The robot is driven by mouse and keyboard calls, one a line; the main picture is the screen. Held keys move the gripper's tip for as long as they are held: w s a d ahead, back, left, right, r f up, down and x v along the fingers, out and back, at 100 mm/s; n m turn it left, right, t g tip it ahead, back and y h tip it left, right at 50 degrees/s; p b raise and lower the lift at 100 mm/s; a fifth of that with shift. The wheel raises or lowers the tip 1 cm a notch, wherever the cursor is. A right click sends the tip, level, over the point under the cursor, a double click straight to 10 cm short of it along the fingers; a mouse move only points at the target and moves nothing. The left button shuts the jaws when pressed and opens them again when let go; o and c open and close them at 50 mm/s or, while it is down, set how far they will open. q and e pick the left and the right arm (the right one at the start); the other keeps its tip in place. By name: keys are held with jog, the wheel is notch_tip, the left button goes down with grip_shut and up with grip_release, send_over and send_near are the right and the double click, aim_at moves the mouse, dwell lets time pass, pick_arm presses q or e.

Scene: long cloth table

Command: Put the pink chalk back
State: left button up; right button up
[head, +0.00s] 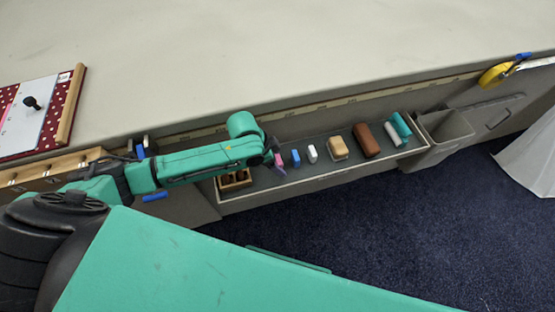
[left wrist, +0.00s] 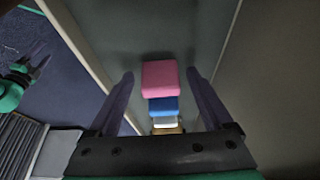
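The pink chalk (head: 280,160) is at the left end of a row of items in the grey tray (head: 300,181) along the table's side. In the left wrist view the pink chalk (left wrist: 160,77) shows as a block between the fingers of my left gripper (left wrist: 159,73). The fingers are apart, with a gap on each side of the chalk. In the head view my left gripper (head: 274,157) is right beside the chalk and partly hides it. A gripper that looks like my right one (left wrist: 34,68) shows small and dim at the left of the wrist view.
Right of the pink chalk in the tray are a blue block (head: 295,158), a white block (head: 312,154), a tan block (head: 337,147), a brown block (head: 366,140) and teal and white pieces. A small wooden compartment box (head: 235,180) is at the left. A grey bin (head: 447,135) stands right.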

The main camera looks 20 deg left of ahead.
pick_arm(q)
jog(key=p+v, duration=0.1)
jog(key=v, duration=1.1)
jog(key=shift+r, duration=0.2)
jog(key=shift+d, duration=0.1)
